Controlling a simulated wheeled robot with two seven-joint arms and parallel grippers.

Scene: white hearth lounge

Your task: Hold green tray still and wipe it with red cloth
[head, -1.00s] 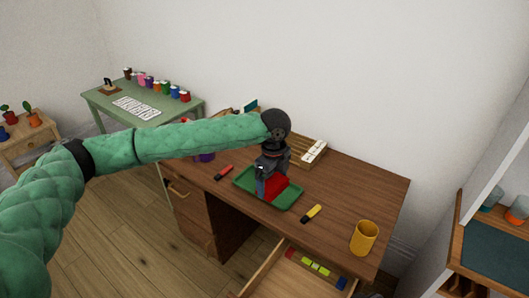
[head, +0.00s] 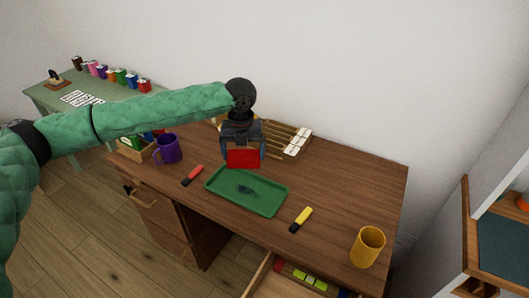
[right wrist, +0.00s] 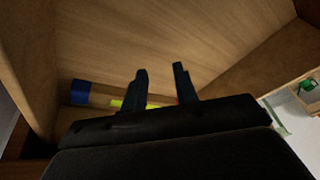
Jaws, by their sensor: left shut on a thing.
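The green tray (head: 262,204) lies flat on the brown desk, with a dark smudge (head: 248,191) near its middle. My left gripper (head: 242,150) is shut on the red cloth (head: 243,159) and holds it at the back left edge of the tray, seemingly a little above it. My right gripper (right wrist: 159,69) shows only in the right wrist view. Its two fingers stand apart with nothing between them, away from the tray.
On the desk (head: 345,195) are a red marker (head: 192,176) left of the tray, a yellow marker (head: 301,220) right of it, a purple mug (head: 167,149) and a yellow cup (head: 367,247). An open drawer (head: 258,277) with colored items juts out in front.

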